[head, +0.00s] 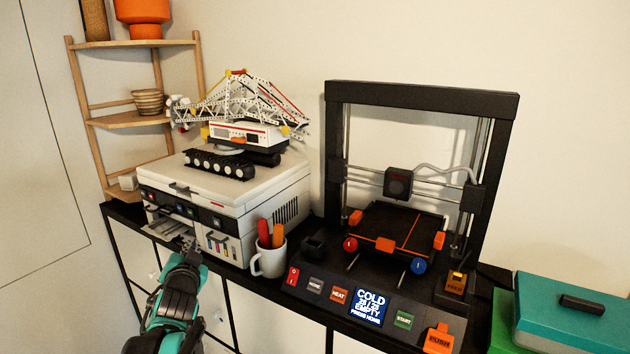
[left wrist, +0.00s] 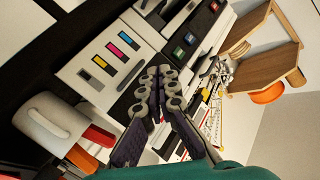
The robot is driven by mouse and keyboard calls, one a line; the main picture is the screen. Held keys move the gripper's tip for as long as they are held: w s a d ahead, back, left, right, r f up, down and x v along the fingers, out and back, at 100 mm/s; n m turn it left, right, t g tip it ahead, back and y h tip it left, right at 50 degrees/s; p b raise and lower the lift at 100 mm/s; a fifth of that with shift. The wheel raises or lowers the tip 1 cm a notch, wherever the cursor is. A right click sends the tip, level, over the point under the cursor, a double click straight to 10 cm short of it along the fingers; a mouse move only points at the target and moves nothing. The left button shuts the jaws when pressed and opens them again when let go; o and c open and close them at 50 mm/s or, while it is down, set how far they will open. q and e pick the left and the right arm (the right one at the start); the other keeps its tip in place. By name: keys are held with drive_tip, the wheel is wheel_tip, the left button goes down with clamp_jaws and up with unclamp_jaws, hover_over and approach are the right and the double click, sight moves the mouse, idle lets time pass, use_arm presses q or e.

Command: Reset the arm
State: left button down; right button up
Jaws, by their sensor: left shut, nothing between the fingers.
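My left gripper (head: 188,256) shows in the head view at the lower left, on the teal and black arm. It is shut and empty, in front of the white office printer (head: 232,207). In the left wrist view the two fingers (left wrist: 157,88) meet with nothing between them, in front of the printer's ink panel (left wrist: 112,56). Whether the fingertips touch the printer I cannot tell. My right gripper is in neither view.
A white mug (head: 270,260) with orange-handled tools stands right of the printer. The black 3D printer (head: 420,92) stands further right, with its button panel in front. A model crane (head: 240,135) sits on the office printer. A teal box (head: 570,312) is at the lower right.

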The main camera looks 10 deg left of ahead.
use_arm(q)
drive_tip(key=s+d+f+n+g+h+b, duration=0.1)
drive_tip(key=s+d+f+b, duration=0.6)
drive_tip(key=f, duration=1.1)
drive_tip(key=s+d+f+n+g+h+b, duration=0.1)
drive_tip(key=s+d+f+g+h+b, duration=0.2)
drive_tip(key=s+d+f+b, duration=0.4)
drive_tip(key=s+d+f+g+h+b, duration=0.2)
drive_tip(key=s+d+f+g+b, duration=0.2)
drive_tip(key=f+b, duration=1.7)
drive_tip(key=s+d+f, duration=0.3)
drive_tip(key=s+f, duration=0.4)
drive_tip(key=f, duration=0.2)
drive_tip(key=shift+s+f+n, duration=0.2)
drive_tip(key=shift+n, duration=0.2)
